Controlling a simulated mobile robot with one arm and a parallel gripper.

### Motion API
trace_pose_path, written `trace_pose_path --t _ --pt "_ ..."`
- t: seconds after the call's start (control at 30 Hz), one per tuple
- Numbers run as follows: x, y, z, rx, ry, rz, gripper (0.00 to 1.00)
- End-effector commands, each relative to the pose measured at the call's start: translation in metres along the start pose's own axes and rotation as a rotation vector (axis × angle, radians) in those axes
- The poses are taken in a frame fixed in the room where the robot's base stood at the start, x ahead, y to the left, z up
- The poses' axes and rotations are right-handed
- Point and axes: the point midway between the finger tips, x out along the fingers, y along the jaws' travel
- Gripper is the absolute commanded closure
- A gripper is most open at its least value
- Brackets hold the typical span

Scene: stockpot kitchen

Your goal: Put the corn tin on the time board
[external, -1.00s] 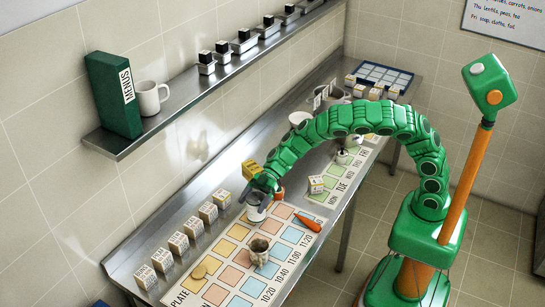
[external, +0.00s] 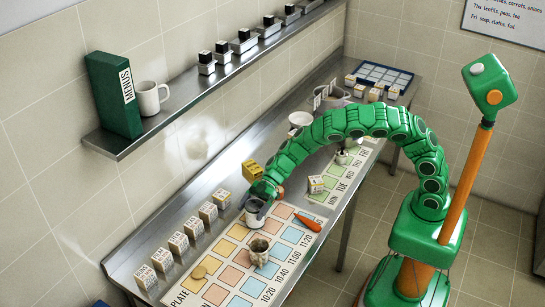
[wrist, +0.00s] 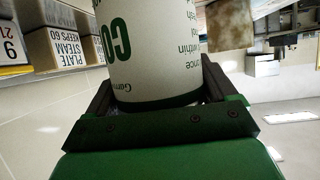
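The corn tin (external: 254,214) is a pale cylinder. In the wrist view the corn tin (wrist: 150,50) fills the middle, with large green letters "CO" and smaller print. My gripper (external: 258,200) has it between its dark fingers (wrist: 158,95), one on each side, and looks shut on it. The time board (external: 211,292) is a white sheet with coloured squares and times such as 10:20 and 11:00 along its right edge. The tin is at the board's back edge, near the orange squares; I cannot tell whether it touches the surface.
Labelled boxes (external: 178,243) line the wall side. A yellow box (external: 252,170) stands behind my gripper, a white box (external: 315,184) to its right.

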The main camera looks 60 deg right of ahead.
Motion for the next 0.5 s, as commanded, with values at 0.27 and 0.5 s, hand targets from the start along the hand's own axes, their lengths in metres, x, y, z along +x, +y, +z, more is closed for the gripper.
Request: trace_pose_path --t 0.27,0.5 --pt "0.000 0.000 0.000 0.000 0.000 0.000 0.00" --pt "-0.011 0.001 -0.003 -0.001 0.000 0.002 0.00"
